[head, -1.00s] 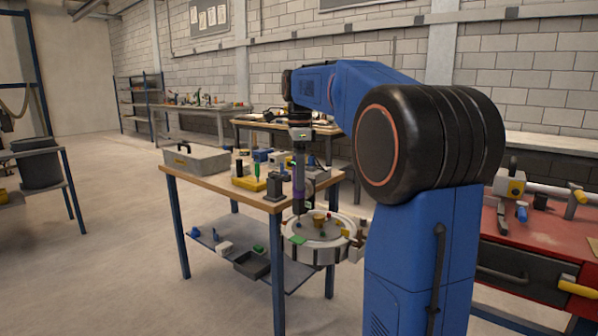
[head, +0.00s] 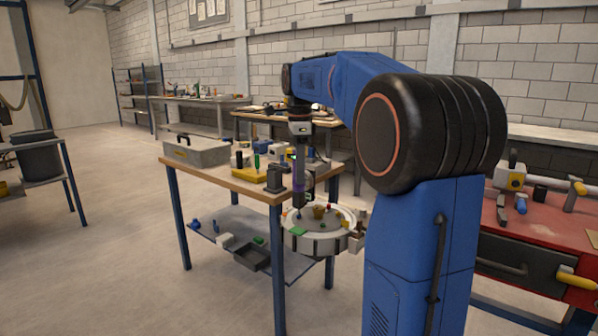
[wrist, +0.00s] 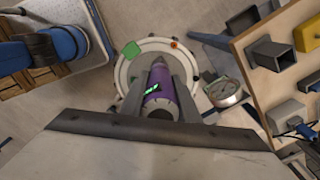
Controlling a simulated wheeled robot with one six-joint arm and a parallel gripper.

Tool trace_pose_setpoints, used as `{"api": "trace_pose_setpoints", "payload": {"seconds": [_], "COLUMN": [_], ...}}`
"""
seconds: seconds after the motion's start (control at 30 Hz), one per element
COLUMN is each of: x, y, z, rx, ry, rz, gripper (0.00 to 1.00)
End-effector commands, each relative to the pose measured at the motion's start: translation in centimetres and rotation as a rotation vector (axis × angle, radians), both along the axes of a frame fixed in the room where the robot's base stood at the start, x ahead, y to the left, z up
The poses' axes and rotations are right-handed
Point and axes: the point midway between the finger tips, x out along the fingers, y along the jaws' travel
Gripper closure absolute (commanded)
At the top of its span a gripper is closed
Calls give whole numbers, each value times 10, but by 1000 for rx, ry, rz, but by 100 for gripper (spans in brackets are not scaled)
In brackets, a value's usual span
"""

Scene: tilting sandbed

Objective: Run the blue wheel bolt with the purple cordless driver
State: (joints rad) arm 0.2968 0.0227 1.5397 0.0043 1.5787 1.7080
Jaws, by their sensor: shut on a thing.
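The purple cordless driver (head: 298,184) hangs roughly upright from my gripper (head: 299,157). In the wrist view the driver's purple body (wrist: 158,92) sits between my gripper's two grey fingers (wrist: 160,72), which are shut on it. Below it is a round, pale sandbed (head: 316,246) with small coloured pieces on it. The driver's dark lower end is near the far left part of the bed; I cannot tell whether it touches anything. I cannot surely pick out the blue wheel bolt; the driver and fingers hide part of the bed.
A wooden-topped bench (head: 235,184) stands left of the sandbed, with a grey toolbox (head: 196,151) and small tools. A red bench (head: 545,238) stands at the right. The floor at left is open.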

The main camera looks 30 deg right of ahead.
Motion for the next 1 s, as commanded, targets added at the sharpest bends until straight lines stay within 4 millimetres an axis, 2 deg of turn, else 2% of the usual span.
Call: {"api": "trace_pose_setpoints", "payload": {"seconds": [1.0], "x": [0], "y": [0], "z": [-8], "rx": [0], "ry": [0], "rz": [0], "gripper": [97]}}
